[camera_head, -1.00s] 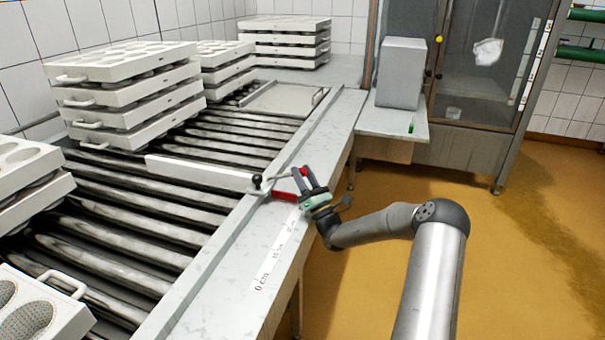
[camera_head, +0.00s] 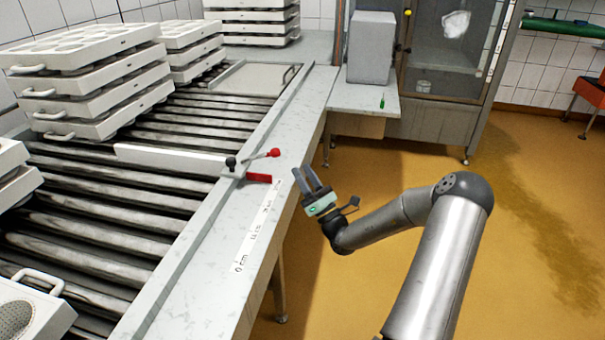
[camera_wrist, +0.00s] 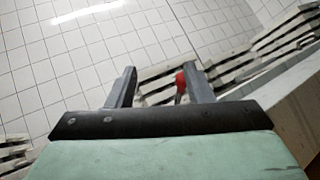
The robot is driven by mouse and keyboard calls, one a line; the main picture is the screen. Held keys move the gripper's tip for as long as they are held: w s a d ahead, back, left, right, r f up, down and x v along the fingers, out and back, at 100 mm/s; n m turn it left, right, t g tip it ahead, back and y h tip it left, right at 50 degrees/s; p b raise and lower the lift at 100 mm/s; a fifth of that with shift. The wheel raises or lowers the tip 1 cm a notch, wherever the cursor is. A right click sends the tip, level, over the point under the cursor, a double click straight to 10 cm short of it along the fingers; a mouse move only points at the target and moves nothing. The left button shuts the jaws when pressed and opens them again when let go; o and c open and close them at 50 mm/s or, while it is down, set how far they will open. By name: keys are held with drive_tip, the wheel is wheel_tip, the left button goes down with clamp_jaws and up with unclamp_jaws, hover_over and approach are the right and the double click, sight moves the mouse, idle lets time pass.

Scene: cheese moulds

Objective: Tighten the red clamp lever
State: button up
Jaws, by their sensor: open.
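The clamp lever is a thin rod with a red knob (camera_head: 274,152). It rises at an angle from the clamp on the metal rail, beside a black knob (camera_head: 231,162) and a red pointer (camera_head: 258,178). A white stop bar (camera_head: 172,160) reaches from the clamp across the rollers. My gripper (camera_head: 306,179) is open and empty, to the right of the lever and apart from it, by the ledge's outer edge. In the wrist view the red knob (camera_wrist: 180,82) shows near the right finger, beyond my open gripper (camera_wrist: 158,76).
A paper scale (camera_head: 256,228) runs along the metal ledge (camera_head: 205,285). Stacks of white moulds (camera_head: 95,85) stand on the roller conveyor (camera_head: 130,205). A grey box (camera_head: 371,47) stands on the side table at the back. The floor right of the ledge is open.

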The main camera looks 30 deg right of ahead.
drive_tip(key=c, duration=0.4)
drive_tip(key=shift+w+r+n+y, duration=0.15)
drive_tip(key=shift+n+y, duration=0.25)
drive_tip(key=shift+n, duration=0.3)
drive_tip(key=c, duration=0.5)
drive_tip(key=w+n+g+y, duration=0.1)
drive_tip(key=n+g+y, duration=0.1)
drive_tip(key=n, duration=0.5)
drive_tip(key=w+d+r+n+g+y, duration=0.1)
drive_tip(key=n+g+y, duration=0.1)
drive_tip(key=n, duration=0.5)
drive_tip(key=w+r+n+g+y+b, duration=0.1)
drive_tip(key=n+g+y, duration=0.2)
drive_tip(key=n, duration=0.4)
drive_tip(key=shift+w+d+r, duration=0.1)
drive_tip(key=shift+w+d, duration=0.05)
drive_tip(key=shift+w, duration=0.2)
clamp_jaws()
drive_tip(key=w+d+r+n+g+h, duration=0.1)
drive_tip(key=w+d+r+n+g, duration=0.15)
drive_tip(key=n, duration=0.75)
drive_tip(key=w+d+r+n+g+h, duration=0.1)
drive_tip(key=d+r+n+g, duration=0.15)
drive_tip(key=n, duration=0.75)
drive_tip(key=w+a+f, duration=0.4)
drive_tip(key=w+a, duration=0.1)
drive_tip(key=a, duration=0.2)
drive_tip(key=shift+a, duration=0.15)
